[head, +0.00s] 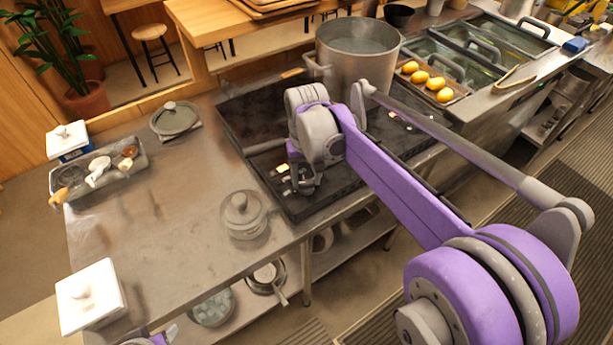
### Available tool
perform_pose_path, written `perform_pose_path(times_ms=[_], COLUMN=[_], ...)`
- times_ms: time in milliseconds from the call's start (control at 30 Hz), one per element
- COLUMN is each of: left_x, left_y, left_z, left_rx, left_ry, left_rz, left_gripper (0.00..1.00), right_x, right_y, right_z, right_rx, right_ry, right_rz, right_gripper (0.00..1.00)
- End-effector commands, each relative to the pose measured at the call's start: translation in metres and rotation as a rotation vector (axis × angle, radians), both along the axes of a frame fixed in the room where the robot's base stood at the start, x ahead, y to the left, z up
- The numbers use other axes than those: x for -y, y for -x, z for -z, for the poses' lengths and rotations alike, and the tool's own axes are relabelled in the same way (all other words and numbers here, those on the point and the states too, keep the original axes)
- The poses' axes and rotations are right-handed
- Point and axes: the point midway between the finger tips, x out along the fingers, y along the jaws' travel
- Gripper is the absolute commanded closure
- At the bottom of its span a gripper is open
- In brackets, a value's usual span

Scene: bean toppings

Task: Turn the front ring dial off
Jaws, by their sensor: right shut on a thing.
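The black stove (252,128) is set into the steel counter, with a large metal pot (357,60) at its back. My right gripper (299,186) reaches down to the stove's front left part and is shut on the front ring dial. The gripper largely covers the dial, so its setting cannot be read. Small bright marks show on the stove beside the fingers. Only a small purple and grey part of my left gripper (165,337) shows at the bottom edge, and its fingers cannot be made out.
A lidded glass pot (243,214) stands on the counter left of my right gripper. A tray of lemons (455,89) lies right of the metal pot. The middle-left counter is clear.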

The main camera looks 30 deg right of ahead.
Motion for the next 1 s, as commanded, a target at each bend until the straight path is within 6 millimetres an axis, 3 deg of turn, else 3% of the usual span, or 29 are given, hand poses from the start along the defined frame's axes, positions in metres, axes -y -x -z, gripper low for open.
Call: perform_pose_path(times_ms=[67, 100, 267, 633, 1000], left_x=[0.0, 0.0, 0.0, 0.0, 0.0], left_y=[0.0, 0.0, 0.0, 0.0, -0.002], left_z=[0.0, 0.0, 0.0, -0.001, -0.008], left_rx=[0.0, 0.0, 0.0, 0.0, 0.004], left_ry=[0.0, 0.0, 0.0, 0.0, 0.0], left_rz=[0.0, 0.0, 0.0, 0.0, 0.0], left_gripper=[0.5, 0.5, 0.5, 0.5, 0.5], right_x=[0.0, 0.0, 0.0, 0.0, 0.0], right_y=[0.0, 0.0, 0.0, 0.0, 0.0], right_z=[0.0, 0.0, 0.0, -0.007, -0.076], right_rx=[0.001, 0.001, 0.001, 0.0, 0.001], right_ry=[0.0, 0.0, 0.0, 0.0, 0.0], right_rz=[-0.002, -0.002, -0.001, 0.0, 0.0], right_gripper=[1.0, 0.44, 0.18, 0.18, 0.18])
